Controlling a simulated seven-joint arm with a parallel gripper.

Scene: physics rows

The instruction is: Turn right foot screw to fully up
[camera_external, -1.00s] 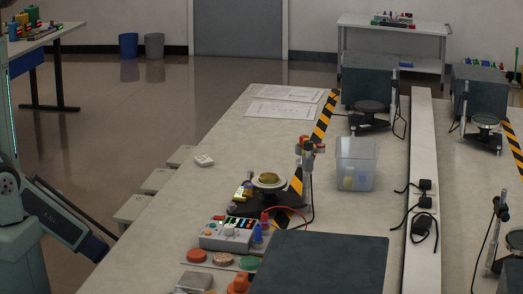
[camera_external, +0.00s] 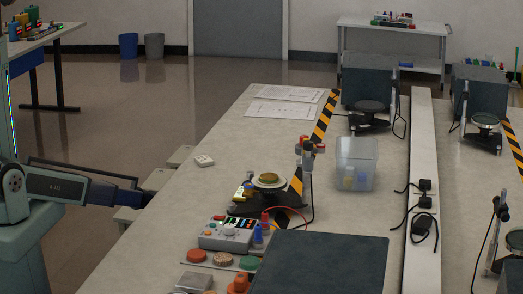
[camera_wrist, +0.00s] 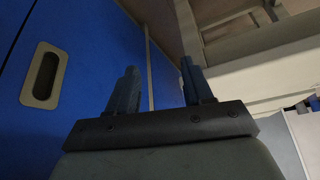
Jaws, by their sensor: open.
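A dark-based instrument (camera_external: 241,209) with a round pale pan on top stands on the near bench, beside an upright post. It seems to be the one with foot screws, but its right foot screw is too small or hidden to tell. My gripper (camera_wrist: 158,72) shows two dark fingers spread apart with nothing between them in the wrist view. In the external view my arm reaches in from the left, and its dark end (camera_external: 150,196) is at the bench's left side, well left of the instrument. The instrument does not show in the wrist view.
A blue cabinet panel with a grey recessed handle (camera_wrist: 45,75) fills the left of the wrist view. A control box (camera_external: 228,234), coloured discs (camera_external: 196,255) and a dark board (camera_external: 320,262) crowd the bench front. A clear bin (camera_external: 356,165) stands right of the post. Stools line the bench's left side.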

